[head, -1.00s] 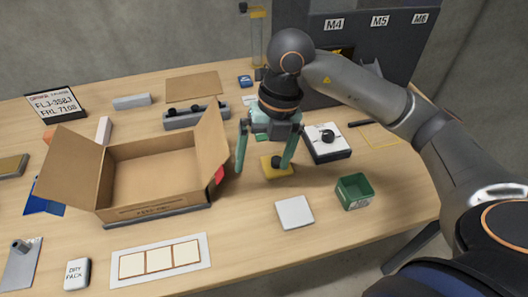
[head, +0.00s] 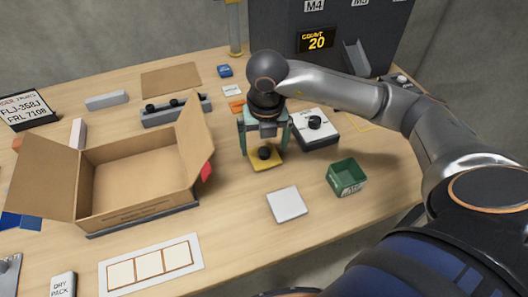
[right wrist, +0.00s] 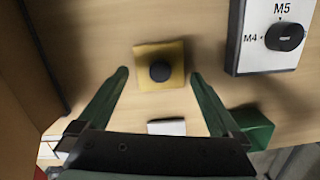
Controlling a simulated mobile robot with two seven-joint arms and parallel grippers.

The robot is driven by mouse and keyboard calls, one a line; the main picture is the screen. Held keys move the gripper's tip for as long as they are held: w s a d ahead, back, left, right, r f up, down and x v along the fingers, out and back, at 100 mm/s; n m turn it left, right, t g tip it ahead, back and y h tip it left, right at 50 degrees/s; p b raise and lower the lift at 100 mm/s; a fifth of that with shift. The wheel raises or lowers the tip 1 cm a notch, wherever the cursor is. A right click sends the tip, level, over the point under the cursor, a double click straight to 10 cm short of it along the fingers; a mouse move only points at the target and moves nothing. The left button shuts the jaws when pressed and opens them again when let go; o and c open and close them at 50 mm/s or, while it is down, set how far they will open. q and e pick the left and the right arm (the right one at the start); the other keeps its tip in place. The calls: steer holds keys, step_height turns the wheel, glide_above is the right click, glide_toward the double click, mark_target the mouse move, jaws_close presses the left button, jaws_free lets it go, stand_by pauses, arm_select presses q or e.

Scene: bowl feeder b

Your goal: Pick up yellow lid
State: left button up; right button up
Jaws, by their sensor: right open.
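The yellow lid (head: 265,159) is a flat square with a round black knob on top. It lies on the table to the right of the open cardboard box. It also shows in the right wrist view (right wrist: 172,53). My right gripper (head: 264,150) is open and points down over the lid. In the right wrist view its two green fingers (right wrist: 158,75) stand on either side of the lid, apart from it. The exact height of the fingertips above the table is hard to tell. My left gripper is not in view.
The open cardboard box (head: 133,222) stands left of the lid. A white selector box with a black knob (head: 328,140) is close on the right. A green bin (head: 361,178) and a white square (head: 286,204) lie nearer the front. A counter machine (head: 280,25) stands behind.

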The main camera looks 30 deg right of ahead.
step_height(320, 180, down, 2)
steer(key=shift+w+f, duration=0.1)
steer(key=shift+w, duration=0.05)
steer(key=c, duration=1)
